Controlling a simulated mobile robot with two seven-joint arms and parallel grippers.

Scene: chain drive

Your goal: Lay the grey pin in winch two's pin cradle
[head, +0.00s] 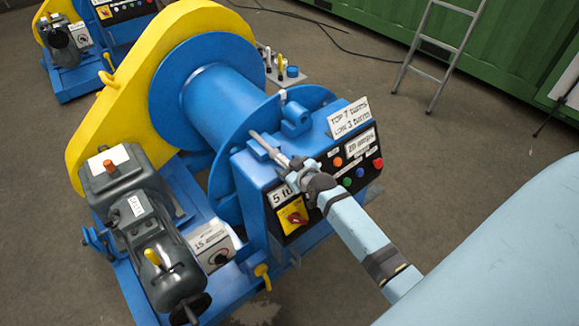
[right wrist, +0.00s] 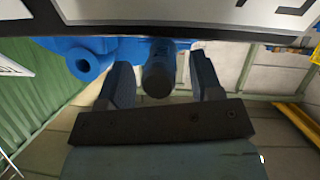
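The grey pin (head: 268,147) lies at the blue bracket on top of the near winch's control box, pointing away from my right arm. It seems to rest in the blue cradle (head: 256,150) there, though its seating is partly hidden. My right gripper (head: 301,173) is at the near end of the pin. In the right wrist view the pin's dark round end (right wrist: 158,72) stands between the two fingers of my right gripper (right wrist: 162,82), with a gap on each side. The gripper is open. My left gripper is not in view.
The near winch has a blue drum (head: 222,103), a yellow guard (head: 105,125) and a grey motor (head: 150,240). A blue lug (head: 296,117) and a white sign (head: 348,117) stand close to the gripper. A second winch (head: 70,45) is at the back left. A ladder (head: 440,50) leans behind.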

